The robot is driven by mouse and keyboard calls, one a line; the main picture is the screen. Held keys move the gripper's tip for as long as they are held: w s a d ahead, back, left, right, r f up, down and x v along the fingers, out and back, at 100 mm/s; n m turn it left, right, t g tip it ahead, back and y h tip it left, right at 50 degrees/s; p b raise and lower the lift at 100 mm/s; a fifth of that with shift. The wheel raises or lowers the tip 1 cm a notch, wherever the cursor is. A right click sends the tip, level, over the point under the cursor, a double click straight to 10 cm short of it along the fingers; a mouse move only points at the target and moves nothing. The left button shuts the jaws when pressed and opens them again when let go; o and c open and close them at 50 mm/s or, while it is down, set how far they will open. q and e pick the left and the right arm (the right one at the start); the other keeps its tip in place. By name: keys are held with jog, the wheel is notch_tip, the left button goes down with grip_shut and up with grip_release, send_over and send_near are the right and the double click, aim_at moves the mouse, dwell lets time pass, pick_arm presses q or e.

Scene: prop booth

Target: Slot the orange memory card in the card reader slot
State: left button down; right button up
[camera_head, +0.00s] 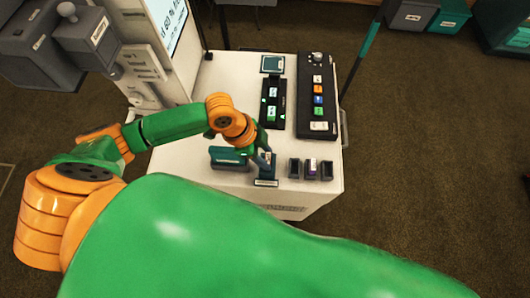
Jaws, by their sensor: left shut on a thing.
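My left gripper (265,164) points down over the front part of the white cabinet top. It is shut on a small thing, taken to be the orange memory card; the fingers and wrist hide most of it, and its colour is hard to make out. Just below the fingertips is a small dark stand with a pale label (266,183). I cannot tell whether the held thing touches this stand. I cannot surely tell which device is the card reader, and no slot shows clearly. My right gripper is not in view.
A teal and dark box (228,158) stands left of the gripper. Several small dark holders (311,169) stand to its right. A tall white machine (168,60) borders the left.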

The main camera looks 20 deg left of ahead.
pick_arm(q)
jog(key=shift+f, duration=0.15)
jog(key=shift+f, duration=0.5)
jog(key=shift+c, duration=1.5)
grip_release()
jog(key=shift+r, duration=0.1)
notch_tip(320, 180, up, 7)
jog(key=p, duration=0.8)
